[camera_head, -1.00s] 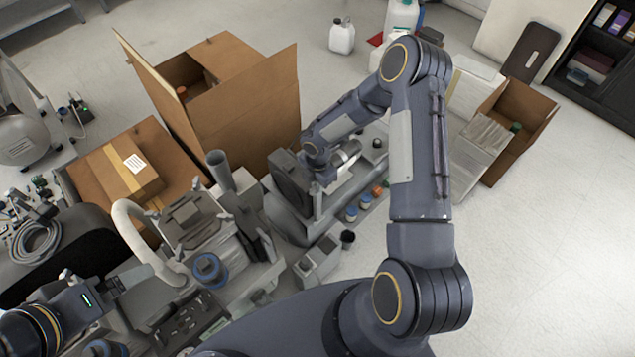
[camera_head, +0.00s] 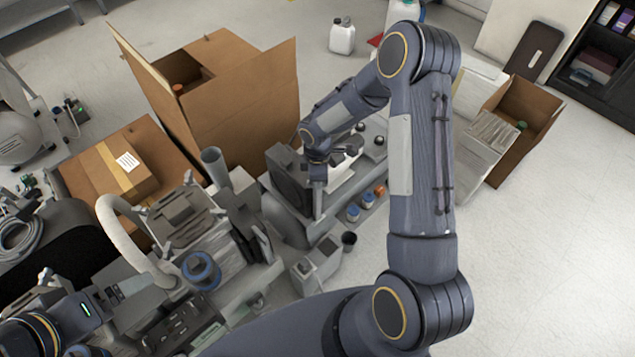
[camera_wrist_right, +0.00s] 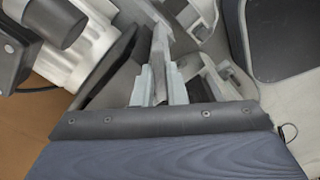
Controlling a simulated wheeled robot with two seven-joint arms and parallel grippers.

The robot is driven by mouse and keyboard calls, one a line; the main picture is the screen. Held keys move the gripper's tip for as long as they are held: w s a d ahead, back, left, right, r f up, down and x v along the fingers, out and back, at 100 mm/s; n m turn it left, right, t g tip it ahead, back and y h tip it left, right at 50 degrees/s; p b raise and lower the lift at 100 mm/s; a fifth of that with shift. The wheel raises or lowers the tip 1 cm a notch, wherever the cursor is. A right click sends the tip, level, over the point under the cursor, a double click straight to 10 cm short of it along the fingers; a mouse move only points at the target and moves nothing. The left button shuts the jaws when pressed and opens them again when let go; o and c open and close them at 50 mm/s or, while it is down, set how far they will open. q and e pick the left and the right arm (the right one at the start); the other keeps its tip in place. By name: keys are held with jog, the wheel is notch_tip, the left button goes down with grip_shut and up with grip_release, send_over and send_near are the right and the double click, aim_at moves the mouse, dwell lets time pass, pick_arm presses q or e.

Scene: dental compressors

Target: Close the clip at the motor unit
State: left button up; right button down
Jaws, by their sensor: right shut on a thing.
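The motor unit (camera_head: 287,183) is a dark grey housing on a grey base in the middle of the head view. Whether the clip is closed cannot be told. My left gripper (camera_head: 122,288) is at the lower left of the head view, beside grey equipment; its jaw opening is unclear.
A tall open cardboard box (camera_head: 225,105) stands behind the motor unit. Blue-capped jars (camera_head: 353,212) stand in front of it. A grey machine with a white hose (camera_head: 128,222) is at the left.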

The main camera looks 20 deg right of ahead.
jog(key=m+b, duration=0.3)
jog(key=m, duration=0.2)
jog(key=shift+f+m, duration=0.1)
jog(key=shift+m, duration=0.2)
jog(key=shift+m+b, duration=0.7)
jog(key=shift+m, duration=1.4)
jog(key=c, duration=1.5)
grip_release()
jog(key=shift+o, duration=0.2)
jog(key=shift+r, duration=0.2)
notch_tip(320, 180, up, 8)
jog(key=shift+f+p, duration=0.15)
jog(key=shift+p, duration=0.4)
